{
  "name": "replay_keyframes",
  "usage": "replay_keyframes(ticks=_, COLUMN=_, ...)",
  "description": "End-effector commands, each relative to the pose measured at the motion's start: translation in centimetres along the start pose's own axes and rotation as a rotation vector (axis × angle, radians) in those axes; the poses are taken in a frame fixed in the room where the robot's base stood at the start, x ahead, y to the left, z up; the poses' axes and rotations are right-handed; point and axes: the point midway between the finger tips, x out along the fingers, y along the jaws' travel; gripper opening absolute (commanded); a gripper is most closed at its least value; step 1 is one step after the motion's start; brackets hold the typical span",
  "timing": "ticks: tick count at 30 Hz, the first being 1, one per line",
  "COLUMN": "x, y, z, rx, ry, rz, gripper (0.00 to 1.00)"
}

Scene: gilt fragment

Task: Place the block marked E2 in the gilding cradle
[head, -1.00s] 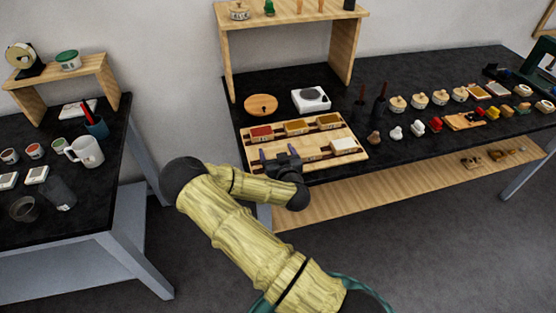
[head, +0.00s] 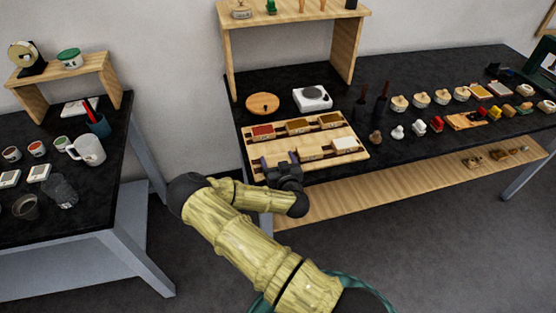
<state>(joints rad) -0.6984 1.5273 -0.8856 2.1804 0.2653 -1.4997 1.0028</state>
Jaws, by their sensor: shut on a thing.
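A light wooden tray (head: 360,160) near the front edge of the dark bench holds a dark red block (head: 263,132), two brown blocks (head: 298,126) (head: 328,121) in its back row, and a tan block (head: 312,153) and a white-topped block (head: 345,144) in front. Their markings are too small to read, so I cannot pick out E2. My gripper (head: 280,160) is at the tray's front left, its purple fingers apart around a tan thing, likely a block, mostly hidden by the gripper. I cannot tell which thing is the gilding cradle.
Behind the tray are a round wooden disc (head: 262,102) and a white device (head: 312,98) under a wooden shelf (head: 290,20). A second table with cups (head: 87,150) is at left.

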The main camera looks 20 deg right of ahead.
Motion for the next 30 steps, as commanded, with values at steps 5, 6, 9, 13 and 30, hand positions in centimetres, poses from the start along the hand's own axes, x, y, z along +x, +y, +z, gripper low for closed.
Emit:
replay_keyframes(ticks=5, x=0.1, y=0.0, z=0.3, rx=0.000, ry=0.000, rz=0.000, gripper=0.80)
replay_keyframes(ticks=6, x=0.0, y=0.0, z=0.2, rx=-0.001, ry=0.000, rz=0.000, gripper=0.88)
replay_keyframes(ticks=9, x=0.0, y=0.1, z=0.2, rx=0.000, ry=0.000, rz=0.002, gripper=1.00)
replay_keyframes(ticks=13, x=0.0, y=0.1, z=0.3, rx=0.000, ry=0.000, rz=0.001, gripper=1.00)
replay_keyframes(ticks=30, x=-5.0, y=0.1, z=0.1, rx=0.000, ry=-0.001, rz=0.003, gripper=1.00)
